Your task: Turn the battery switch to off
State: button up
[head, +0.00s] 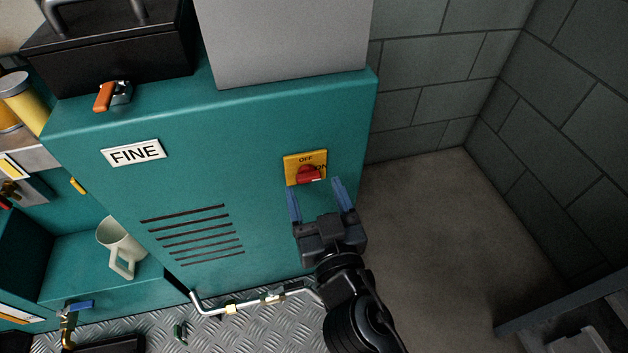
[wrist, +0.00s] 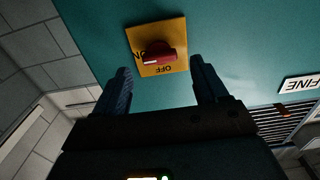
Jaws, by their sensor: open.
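The battery switch is a red knob (head: 308,175) on a yellow plate (head: 291,163), fixed to the teal cabinet's front. The plate reads OFF at the top and ON at the right; the knob's bar lies sideways, its white-marked end toward ON. The wrist view shows the knob (wrist: 160,54) and plate (wrist: 143,34) upside down, the white mark beside ON. My gripper (head: 315,186) is open and empty, with blue fingers just below and in front of the knob. In the wrist view the gripper's fingertips (wrist: 161,66) stand to either side of the knob, seemingly short of it.
The teal cabinet (head: 190,190) carries a FINE label (head: 134,152) and vent slots. A mug (head: 121,247) stands left, a pipe (head: 250,304) runs low.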

aim_at(309, 177)
jog(key=shift+x, duration=1.25)
jog(key=shift+c, duration=0.3)
jog(key=c, duration=1)
